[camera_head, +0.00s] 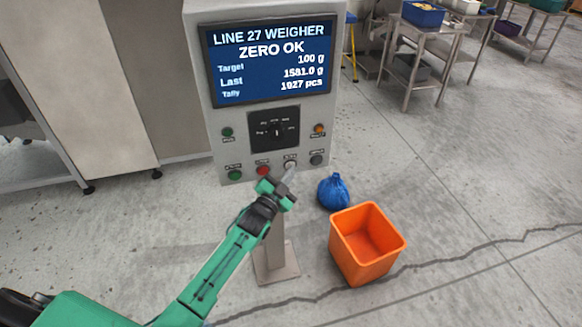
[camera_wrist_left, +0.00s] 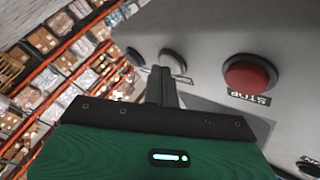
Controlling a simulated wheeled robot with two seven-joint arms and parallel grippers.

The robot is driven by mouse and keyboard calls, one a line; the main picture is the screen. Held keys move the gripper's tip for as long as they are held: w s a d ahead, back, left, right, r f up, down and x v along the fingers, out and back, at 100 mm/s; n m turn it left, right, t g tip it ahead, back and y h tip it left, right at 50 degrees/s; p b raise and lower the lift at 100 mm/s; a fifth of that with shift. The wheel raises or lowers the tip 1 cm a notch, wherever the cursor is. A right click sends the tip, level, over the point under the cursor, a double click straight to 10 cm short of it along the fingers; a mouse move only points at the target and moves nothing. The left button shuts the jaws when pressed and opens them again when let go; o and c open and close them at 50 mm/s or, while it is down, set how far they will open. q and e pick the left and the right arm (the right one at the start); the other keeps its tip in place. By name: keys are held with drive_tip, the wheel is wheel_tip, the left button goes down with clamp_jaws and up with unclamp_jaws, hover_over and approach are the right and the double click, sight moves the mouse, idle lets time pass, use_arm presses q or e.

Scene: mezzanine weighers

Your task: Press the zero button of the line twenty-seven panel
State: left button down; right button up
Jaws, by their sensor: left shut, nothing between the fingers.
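The line 27 weigher panel (camera_head: 215,130) stands upright on a post, its screen (camera_head: 270,65) reading "LINE 27 WEIGHER" and "ZERO OK". A pale button (camera_head: 290,165) sits in its bottom row, between a red button (camera_head: 263,170) and a dark one (camera_head: 316,160); its label is too small to read. My left gripper (camera_head: 289,175) is shut and empty, its tips just at the pale button. In the left wrist view the gripper (camera_wrist_left: 161,72) overlaps the edge of the pale button (camera_wrist_left: 174,61); I cannot tell whether it touches. The red button there (camera_wrist_left: 250,75) is labelled STOP.
A green button (camera_head: 235,175) ends the bottom row at left. A rotary selector (camera_head: 275,129) sits above. An orange bin (camera_head: 345,255) and a blue bag (camera_head: 333,192) are on the floor right of the post. Steel tables (camera_head: 430,40) stand at the back right.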

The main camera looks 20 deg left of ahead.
use_arm(q)
drive_tip(key=shift+s+d+p, duration=0.4)
drive_tip(key=shift+s+d, duration=0.05)
drive_tip(key=shift+s, duration=0.25)
drive_tip(key=s+d+p, duration=0.1)
drive_tip(key=s, duration=0.1)
drive_tip(key=s+d+p, duration=0.1)
drive_tip(key=s, duration=0.1)
drive_tip(key=shift+d, duration=0.4)
idle(0.6)
